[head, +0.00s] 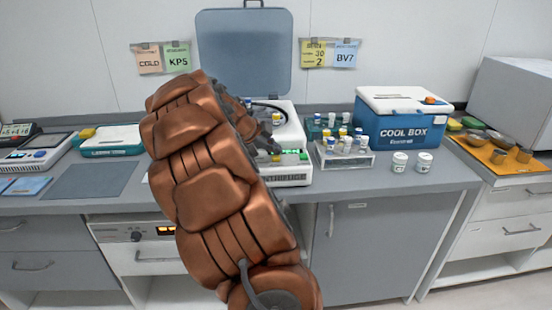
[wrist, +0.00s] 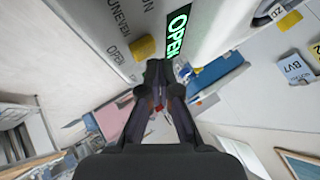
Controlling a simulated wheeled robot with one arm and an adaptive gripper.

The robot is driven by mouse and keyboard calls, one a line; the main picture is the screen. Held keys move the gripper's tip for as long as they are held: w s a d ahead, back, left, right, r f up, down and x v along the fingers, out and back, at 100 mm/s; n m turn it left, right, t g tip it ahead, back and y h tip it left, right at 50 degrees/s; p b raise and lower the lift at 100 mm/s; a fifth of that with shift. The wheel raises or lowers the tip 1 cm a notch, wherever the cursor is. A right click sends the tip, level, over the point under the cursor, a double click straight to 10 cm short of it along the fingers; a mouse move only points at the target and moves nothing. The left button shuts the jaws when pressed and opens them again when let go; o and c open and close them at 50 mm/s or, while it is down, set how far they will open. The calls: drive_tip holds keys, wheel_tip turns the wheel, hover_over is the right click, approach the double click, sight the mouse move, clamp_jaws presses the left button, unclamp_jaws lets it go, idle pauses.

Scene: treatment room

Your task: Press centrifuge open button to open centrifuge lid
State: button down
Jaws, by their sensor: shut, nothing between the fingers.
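The white centrifuge (head: 292,178) stands on the counter in the head view, partly hidden by my arm. Its blue-grey lid (head: 245,55) is raised upright against the wall. In the wrist view its front panel (wrist: 95,22) shows a lit green OPEN display (wrist: 177,35), printed OPEN and UNEVEN labels, and a yellow button (wrist: 145,47). My gripper (wrist: 158,72) is shut and empty, its tips close to the panel beside the yellow button. I cannot tell whether they touch it. In the head view the gripper is mostly hidden behind my arm.
Right of the centrifuge are a rack of capped vials (head: 345,156), two white jars (head: 400,162) and a blue cool box (head: 402,122). Left are a teal-and-white case (head: 108,140) and a grey mat (head: 90,180). An orange tray (head: 510,160) holds bowls at far right.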

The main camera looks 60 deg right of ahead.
sight(275, 158)
drive_tip(key=shift+r, duration=0.3)
drive_tip(key=shift+r, duration=0.1)
drive_tip(key=shift+r+b, duration=0.5)
drive_tip(key=shift+r, duration=1.9)
